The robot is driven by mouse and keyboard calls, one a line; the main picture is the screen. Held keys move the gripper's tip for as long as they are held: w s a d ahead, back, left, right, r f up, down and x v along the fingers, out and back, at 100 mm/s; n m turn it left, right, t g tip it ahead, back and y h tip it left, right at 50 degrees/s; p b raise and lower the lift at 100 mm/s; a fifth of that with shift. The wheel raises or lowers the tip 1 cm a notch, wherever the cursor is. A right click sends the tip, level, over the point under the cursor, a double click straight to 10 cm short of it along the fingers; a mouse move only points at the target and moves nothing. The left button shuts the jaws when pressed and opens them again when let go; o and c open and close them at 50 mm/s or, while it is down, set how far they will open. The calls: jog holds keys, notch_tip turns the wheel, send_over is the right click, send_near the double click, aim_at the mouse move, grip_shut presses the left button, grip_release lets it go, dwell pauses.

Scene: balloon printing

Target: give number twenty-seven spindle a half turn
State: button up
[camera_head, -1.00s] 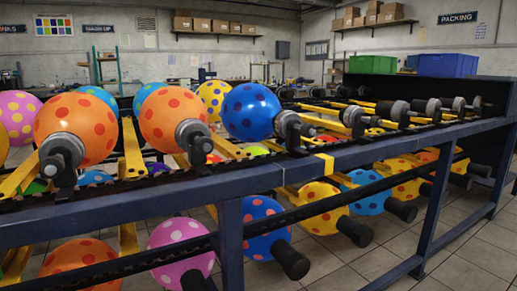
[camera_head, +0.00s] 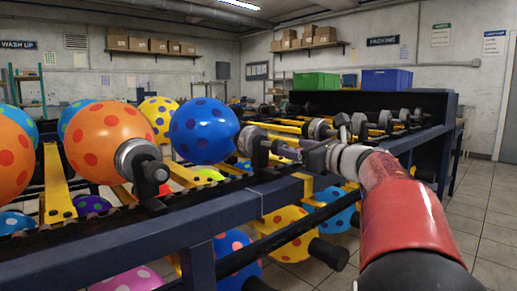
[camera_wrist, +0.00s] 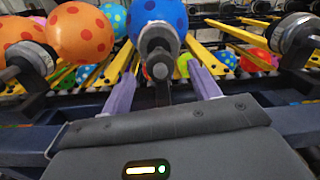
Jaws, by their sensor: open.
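A row of spindles with dark end knobs runs along the rack; no spindle number is legible. The spindle (camera_head: 257,147) bearing the blue dotted balloon (camera_head: 203,131) is straight ahead of my gripper (camera_head: 286,152). In the wrist view this spindle (camera_wrist: 158,42) has a grey collar and a dark end pointing toward me. My gripper (camera_wrist: 163,80) is open, its two purple fingers on either side of the spindle's dark end. Whether the fingers touch it I cannot tell. The blue balloon (camera_wrist: 157,15) shows behind the collar.
An orange dotted balloon (camera_head: 108,143) on a neighbouring spindle (camera_head: 145,168) is to the left. Another spindle (camera_wrist: 298,38) without a visible balloon is to the right. The dark blue rack rail (camera_head: 110,247) runs in front. A lower row holds more balloons, including a yellow one (camera_head: 283,238).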

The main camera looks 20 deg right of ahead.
aim_at(276, 146)
jog(key=shift+w+f+n+y, duration=0.15)
jog(key=shift+f+n+y, duration=0.15)
jog(key=shift+n, duration=0.2)
jog(key=shift+w+a, duration=0.1)
jog(key=shift+w, duration=0.2)
jog(key=p+x, duration=0.1)
jog(key=x, duration=0.6)
jog(key=shift+f, duration=0.1)
jog(key=shift+s, duration=0.1)
jog(key=shift+c, duration=0.4)
jog(key=c, duration=0.9)
